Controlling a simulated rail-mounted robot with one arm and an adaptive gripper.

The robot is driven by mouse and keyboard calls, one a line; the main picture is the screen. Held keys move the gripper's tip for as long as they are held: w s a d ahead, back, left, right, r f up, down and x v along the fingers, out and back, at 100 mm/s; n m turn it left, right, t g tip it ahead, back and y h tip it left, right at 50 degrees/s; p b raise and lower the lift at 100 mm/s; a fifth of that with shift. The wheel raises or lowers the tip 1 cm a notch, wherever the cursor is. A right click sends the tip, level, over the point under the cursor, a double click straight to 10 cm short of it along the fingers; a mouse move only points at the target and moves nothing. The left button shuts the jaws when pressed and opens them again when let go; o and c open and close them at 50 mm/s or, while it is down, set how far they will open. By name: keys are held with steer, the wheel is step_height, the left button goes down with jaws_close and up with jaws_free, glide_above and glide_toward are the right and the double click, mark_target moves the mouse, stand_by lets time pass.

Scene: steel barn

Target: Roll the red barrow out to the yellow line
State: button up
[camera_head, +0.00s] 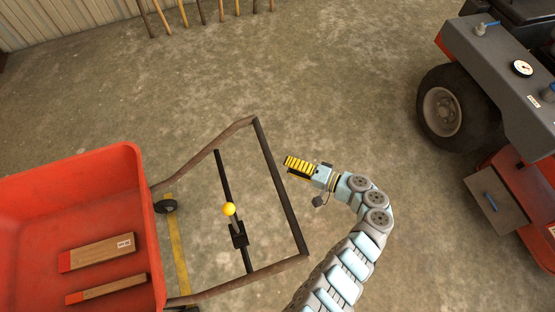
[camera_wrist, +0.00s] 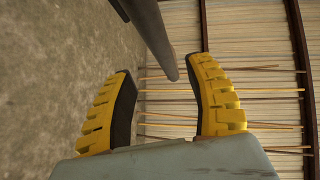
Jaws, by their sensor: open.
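The red barrow (camera_head: 120,190) stands at the left in the head view, partly cut off by the frame. Its handle frame reaches right and ends in a dark crossbar (camera_head: 281,187). An inner bar carries a yellow knob (camera_head: 229,209) on a black lever block. The yellow line (camera_head: 177,240) shows on the floor under the handle frame, beside the tub. My gripper (camera_head: 290,165) is just right of the crossbar.
Two wooden blocks with red ends, one of them labelled (camera_head: 97,252), lie in the tub. A red and grey vehicle (camera_head: 500,75) with a black tyre stands at the right. Several poles (camera_head: 200,12) lean on the back wall. The floor between is clear.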

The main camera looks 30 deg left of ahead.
steer(key=shift+w+d+r, duration=0.1)
steer(key=shift+d+r, duration=0.05)
steer(key=shift+d, duration=0.9)
steer(key=shift+d+r, duration=0.15)
steer(key=shift+d, duration=0.85)
steer(key=shift+f, duration=0.1)
